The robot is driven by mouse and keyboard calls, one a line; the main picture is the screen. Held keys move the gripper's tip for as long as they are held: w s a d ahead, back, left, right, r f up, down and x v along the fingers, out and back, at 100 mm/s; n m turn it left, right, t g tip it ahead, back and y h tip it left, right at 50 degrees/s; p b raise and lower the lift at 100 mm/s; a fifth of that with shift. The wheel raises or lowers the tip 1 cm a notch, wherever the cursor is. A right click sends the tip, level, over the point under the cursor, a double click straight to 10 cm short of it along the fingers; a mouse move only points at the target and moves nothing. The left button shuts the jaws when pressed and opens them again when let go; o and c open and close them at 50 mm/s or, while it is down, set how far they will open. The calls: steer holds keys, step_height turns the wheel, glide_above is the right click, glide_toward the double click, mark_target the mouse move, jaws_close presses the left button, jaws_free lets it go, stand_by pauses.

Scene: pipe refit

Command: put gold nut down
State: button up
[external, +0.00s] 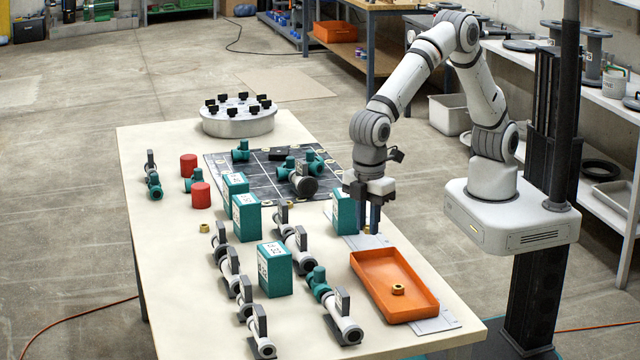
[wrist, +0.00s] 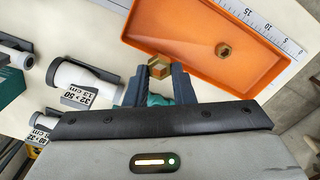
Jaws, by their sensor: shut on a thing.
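My gripper (external: 368,229) is shut on a gold nut (wrist: 159,67). The nut sits between the two fingertips, which also show in the wrist view (wrist: 160,73). In the external view they are just beyond the far edge of the orange tray (external: 378,268); how high they are above the table is hard to tell. In the wrist view the held nut overlaps the edge of the tray (wrist: 190,22). A second gold nut (external: 398,289) lies loose on the tray floor and shows in the wrist view too (wrist: 223,50).
A ruler strip (external: 438,325) runs under the tray. A teal block (external: 343,212) stands close left of my gripper. More teal blocks (external: 273,270) and several white pipes (external: 344,322) stand left of the tray. A dark gridded mat (external: 225,165) lies farther back.

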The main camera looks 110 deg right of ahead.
mark_target(397, 271)
steer(key=s+a, duration=0.4)
steer(key=a, duration=0.2)
steer(key=f, duration=0.3)
steer(key=a+f, duration=0.1)
steer(key=shift+s+f, duration=0.35)
steer(key=shift+f, duration=2.45)
steer(key=shift+f, duration=0.1)
steer(key=o, duration=0.9)
steer(key=shift+o, duration=0.2)
